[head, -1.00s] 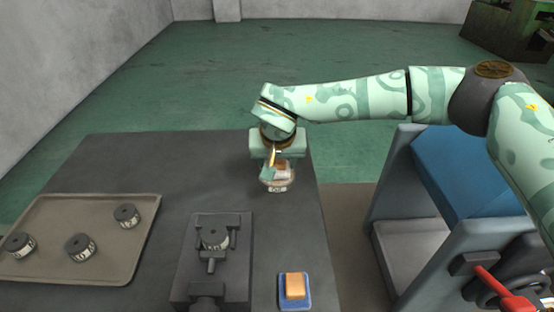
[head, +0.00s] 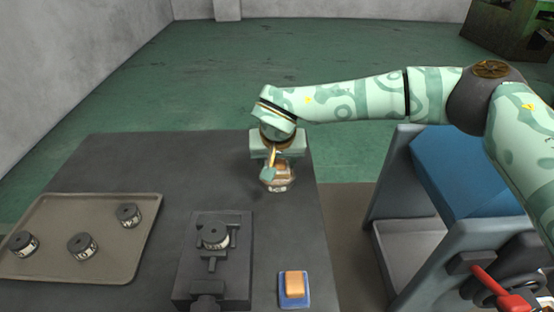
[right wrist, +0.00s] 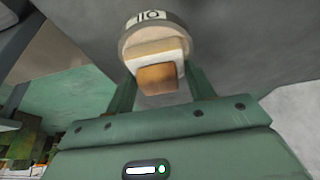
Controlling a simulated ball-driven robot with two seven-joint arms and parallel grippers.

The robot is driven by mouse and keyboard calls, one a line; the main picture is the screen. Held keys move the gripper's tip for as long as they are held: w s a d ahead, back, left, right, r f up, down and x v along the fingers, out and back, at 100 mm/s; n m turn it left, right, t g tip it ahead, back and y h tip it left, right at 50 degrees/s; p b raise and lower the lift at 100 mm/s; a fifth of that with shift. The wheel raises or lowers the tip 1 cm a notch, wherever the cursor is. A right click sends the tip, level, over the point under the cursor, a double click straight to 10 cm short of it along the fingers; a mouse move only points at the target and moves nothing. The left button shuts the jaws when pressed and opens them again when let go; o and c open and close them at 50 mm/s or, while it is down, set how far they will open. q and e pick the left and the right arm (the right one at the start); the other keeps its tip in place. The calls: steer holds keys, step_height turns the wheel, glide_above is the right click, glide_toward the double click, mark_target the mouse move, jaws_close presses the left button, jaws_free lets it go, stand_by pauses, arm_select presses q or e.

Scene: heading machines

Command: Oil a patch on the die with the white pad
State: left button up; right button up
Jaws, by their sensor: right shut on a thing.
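My right gripper (head: 279,163) reaches down at the far right part of the table. It is shut on the white pad (right wrist: 155,48), which has a brown block (right wrist: 158,78) as its back in the right wrist view. I cannot tell whether the pad touches the inside of the dish. A dark round die (head: 214,236) with a pale label sits in a grey clamping fixture (head: 236,280). My left gripper is not in view.
A beige tray (head: 110,268) at the left holds three more labelled dies. An orange block (head: 294,284) lies on a small blue tray (head: 303,303) at the front right. A grey frame with a blue panel (head: 455,165) stands right of the table. The back left of the table (head: 150,165) is clear.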

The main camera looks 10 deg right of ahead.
steer(key=shift+f, duration=0.1)
